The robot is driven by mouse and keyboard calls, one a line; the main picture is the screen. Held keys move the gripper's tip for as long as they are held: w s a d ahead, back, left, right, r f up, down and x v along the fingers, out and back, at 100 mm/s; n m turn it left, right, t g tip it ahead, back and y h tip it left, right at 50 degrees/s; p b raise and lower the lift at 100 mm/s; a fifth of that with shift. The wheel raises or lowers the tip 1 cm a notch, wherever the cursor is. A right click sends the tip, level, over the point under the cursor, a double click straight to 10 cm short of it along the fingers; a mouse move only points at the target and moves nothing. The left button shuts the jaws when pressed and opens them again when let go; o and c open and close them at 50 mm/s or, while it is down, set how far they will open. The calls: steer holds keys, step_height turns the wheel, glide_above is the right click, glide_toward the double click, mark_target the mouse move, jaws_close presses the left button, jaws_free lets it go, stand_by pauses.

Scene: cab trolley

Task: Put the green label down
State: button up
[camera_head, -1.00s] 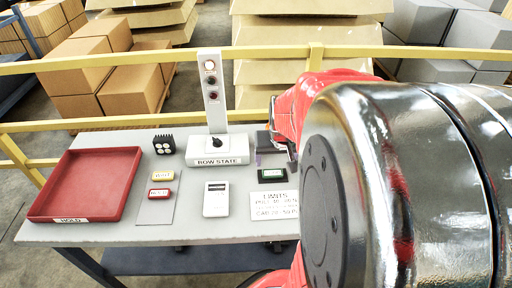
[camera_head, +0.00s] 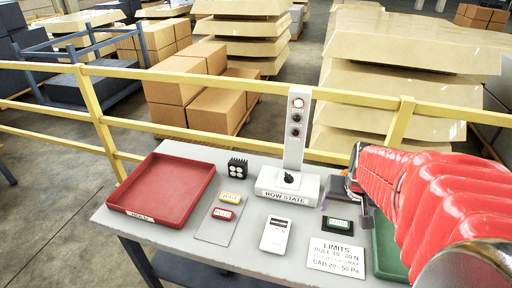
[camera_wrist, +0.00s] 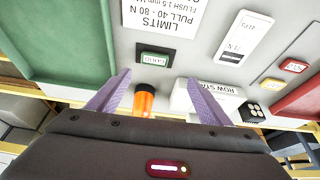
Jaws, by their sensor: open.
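The green label (camera_head: 339,224) lies in a black holder or pad on the grey table, between the row-state stand and the white limits card. It also shows in the wrist view (camera_wrist: 154,59), ahead of my fingers. My gripper (camera_wrist: 160,82) is open, its two purple fingers apart with nothing held between them. The label is beyond the fingertips and apart from them. In the head view my gripper is at the table's back right, mostly hidden by my red arm.
A red tray (camera_head: 202,183) sits at left, a green tray (camera_head: 384,262) at right. Yellow and red labels (camera_head: 222,214), a white device (camera_head: 275,234), the limits card (camera_head: 336,255) and the row-state stand (camera_head: 289,182) lie between. An orange cylinder (camera_wrist: 144,101) is near my fingers. A yellow rail runs behind.

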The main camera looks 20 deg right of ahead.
steer(key=s+a+r+n+y, duration=0.1)
steer(key=s+a+r+n, duration=0.1)
steer(key=a, duration=0.5)
steer(key=s+a+r+n+t, duration=0.1)
steer(key=s+a+r+n, duration=0.1)
steer(key=a, duration=0.6)
steer(key=s+a+r+n+y, duration=0.1)
steer(key=a+r, duration=0.3)
steer(key=a, duration=0.4)
steer(key=shift+s+r+n+t+y, duration=0.3)
steer(key=shift+s+n+t, duration=0.1)
steer(key=shift+n, duration=0.4)
